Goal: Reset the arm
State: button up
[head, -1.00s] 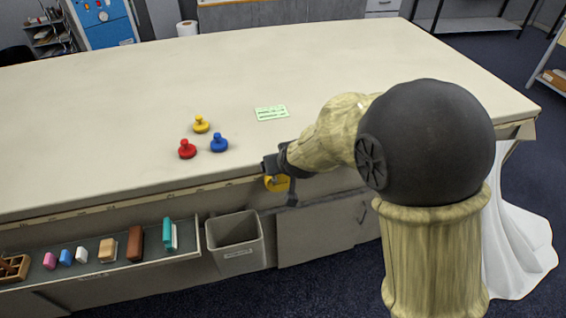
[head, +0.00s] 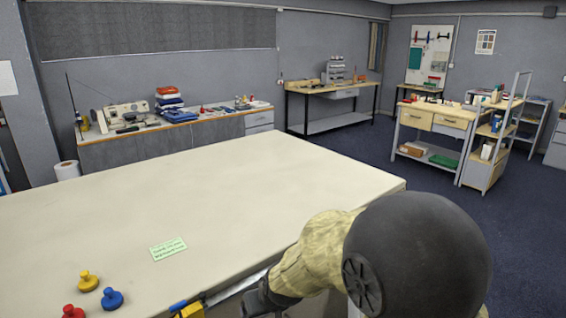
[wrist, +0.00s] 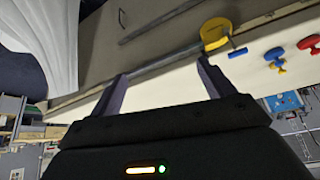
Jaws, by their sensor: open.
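My gripper (wrist: 160,74) is open in the wrist view, with its two fingers apart and nothing between them. In the head view the dark wrist end of my arm (head: 258,300) is low in the picture by the table's front edge, and its fingers are not clear there. A yellow round piece with a blue tab (wrist: 214,34) sits at the table edge, just beyond the right finger in the wrist view. It also shows at the bottom of the head view (head: 190,310). I cannot tell whether the gripper touches it.
The long pale table (head: 230,200) is mostly bare. A green card (head: 168,248) lies on it. Yellow (head: 88,281), blue (head: 112,298) and red (head: 72,312) knobbed pieces stand at its left front. White cloth (wrist: 45,40) hangs at the table's end.

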jog(key=s+d+m+g+h+p, duration=0.1)
jog(key=s+d+m, duration=0.1)
jog(key=s+d, duration=0.4)
jog(key=s+d+r+m+g+h, duration=0.1)
jog(key=s+d, duration=0.5)
jog(key=d, duration=0.7)
jog(key=shift+d+m+g+h+p, duration=0.3)
jog(key=shift+d+m+g+p, duration=0.1)
jog(key=shift+m, duration=0.4)
jog(key=shift+r, duration=0.1)
